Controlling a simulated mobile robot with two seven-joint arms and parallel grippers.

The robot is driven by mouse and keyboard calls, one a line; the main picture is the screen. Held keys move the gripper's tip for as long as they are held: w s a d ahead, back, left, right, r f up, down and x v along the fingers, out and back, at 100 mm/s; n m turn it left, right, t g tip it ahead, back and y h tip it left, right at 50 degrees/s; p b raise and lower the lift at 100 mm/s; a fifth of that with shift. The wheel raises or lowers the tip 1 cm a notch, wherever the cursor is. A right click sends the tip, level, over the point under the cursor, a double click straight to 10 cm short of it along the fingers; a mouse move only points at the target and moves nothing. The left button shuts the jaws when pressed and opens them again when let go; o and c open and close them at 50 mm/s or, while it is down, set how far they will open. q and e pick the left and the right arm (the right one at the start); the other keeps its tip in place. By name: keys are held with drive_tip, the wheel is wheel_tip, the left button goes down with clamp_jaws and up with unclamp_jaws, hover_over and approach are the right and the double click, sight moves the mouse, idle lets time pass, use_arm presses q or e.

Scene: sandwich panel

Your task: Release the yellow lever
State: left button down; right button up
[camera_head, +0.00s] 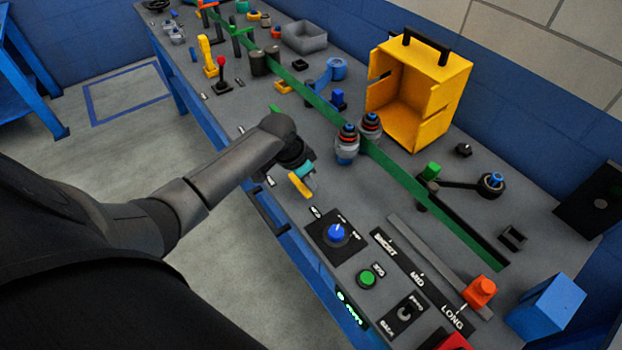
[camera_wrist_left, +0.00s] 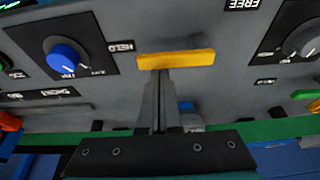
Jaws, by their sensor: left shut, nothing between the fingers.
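The yellow lever (camera_head: 300,186) is a short yellow bar on the grey panel, near the panel's front edge. In the left wrist view the yellow lever (camera_wrist_left: 178,60) lies crosswise, with its left end beside the HELD label (camera_wrist_left: 121,46). The FREE label (camera_wrist_left: 241,5) is farther up and to the right. My left gripper (camera_head: 302,172) is over the panel right at the lever. In the left wrist view its shut, empty fingers (camera_wrist_left: 159,76) end at the lever's edge; I cannot tell whether they touch it. My right gripper is out of view.
A blue knob (camera_head: 336,233) and a green button (camera_head: 368,278) are close by. A long green strip (camera_head: 405,180) runs along the panel. Stacked round parts (camera_head: 347,140) and an open yellow box (camera_head: 420,90) stand behind my gripper.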

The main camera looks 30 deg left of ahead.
use_arm(q)
drive_tip(key=shift+s+a+m+h+p, duration=0.1)
drive_tip(key=shift+s+m+h+p, duration=0.3)
drive_tip(key=shift+m, duration=0.5)
drive_tip(key=shift+s+a+m+g, duration=0.25)
drive_tip(key=shift+s+m, duration=0.2)
drive_tip(key=shift+m, duration=0.25)
drive_tip(key=shift+s+a+m+g+h, duration=0.15)
drive_tip(key=shift+s+m+g+h, duration=0.15)
drive_tip(key=shift+m, duration=0.6)
drive_tip(key=shift+s+a+f+m+g, duration=0.1)
drive_tip(key=shift+s+a+m+g, duration=0.2)
drive_tip(key=shift+m, duration=0.6)
drive_tip(key=m, duration=0.1)
drive_tip(key=s+m+b, duration=0.1)
drive_tip(key=shift+a+m+g+h, duration=0.35)
drive_tip(key=shift+a+m+h, duration=0.05)
drive_tip(key=m+b, duration=0.1)
drive_tip(key=a+m+g+b, duration=0.1)
drive_tip(key=m, duration=0.1)
drive_tip(key=shift+s+a+b, duration=0.2)
drive_tip(key=shift+s+b, duration=0.15)
drive_tip(key=shift+b, duration=0.05)
drive_tip(key=m, duration=0.1)
drive_tip(key=a+m+g+b, duration=0.1)
drive_tip(key=shift+s+m, duration=0.1)
drive_tip(key=shift+m, duration=0.3)
